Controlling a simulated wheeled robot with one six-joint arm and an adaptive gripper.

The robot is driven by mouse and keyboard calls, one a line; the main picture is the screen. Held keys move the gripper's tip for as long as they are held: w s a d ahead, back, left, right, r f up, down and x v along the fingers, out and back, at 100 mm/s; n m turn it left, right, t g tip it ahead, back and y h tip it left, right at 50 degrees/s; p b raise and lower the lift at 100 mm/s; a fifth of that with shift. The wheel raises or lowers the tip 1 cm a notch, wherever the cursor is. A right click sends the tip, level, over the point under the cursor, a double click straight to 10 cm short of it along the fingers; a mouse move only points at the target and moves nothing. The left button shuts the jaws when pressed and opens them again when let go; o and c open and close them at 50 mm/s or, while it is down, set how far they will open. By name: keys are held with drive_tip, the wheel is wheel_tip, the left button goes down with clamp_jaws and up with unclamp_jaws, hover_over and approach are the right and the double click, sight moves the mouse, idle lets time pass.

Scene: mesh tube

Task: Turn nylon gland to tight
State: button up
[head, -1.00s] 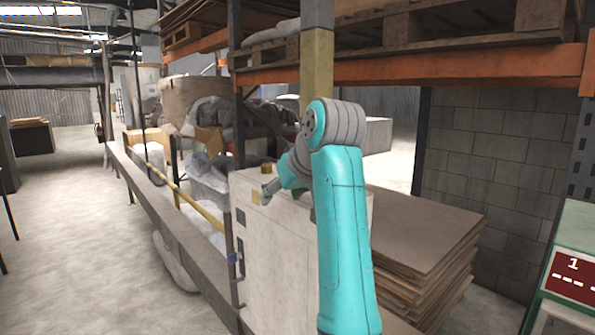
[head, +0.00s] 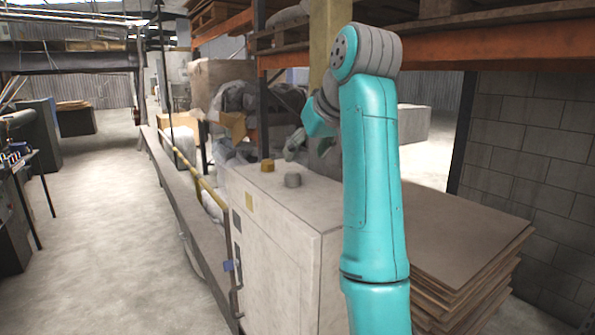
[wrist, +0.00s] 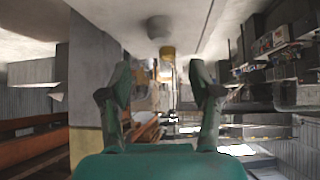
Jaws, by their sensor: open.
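A grey round gland (head: 293,180), which I take for the nylon one, stands on the pale cabinet's top (head: 310,195). A yellow, brass-like gland (head: 267,165) stands to its left and slightly farther back. My gripper (head: 295,143) is above and beyond the cabinet top in the head view, partly hidden by my arm. The wrist view looks upside down: the grey gland (wrist: 158,27) and the yellow gland (wrist: 167,52) are near the top, apart from the fingers. My gripper (wrist: 160,80) is open there, with nothing between its fingers.
A stack of flat boards (head: 450,235) lies right of the cabinet. An orange-beamed rack with a yellow-padded post (head: 328,50) rises behind it. A yellow rail (head: 212,195) and a long low beam run along the left. The floor (head: 110,230) farther left is clear.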

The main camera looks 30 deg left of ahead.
sight(292, 172)
drive_tip(key=x, duration=0.9)
drive_tip(key=shift+w+a+f, duration=0.1)
drive_tip(key=shift+a+f, duration=0.15)
drive_tip(key=shift+f, duration=0.05)
drive_tip(key=c, duration=1.1)
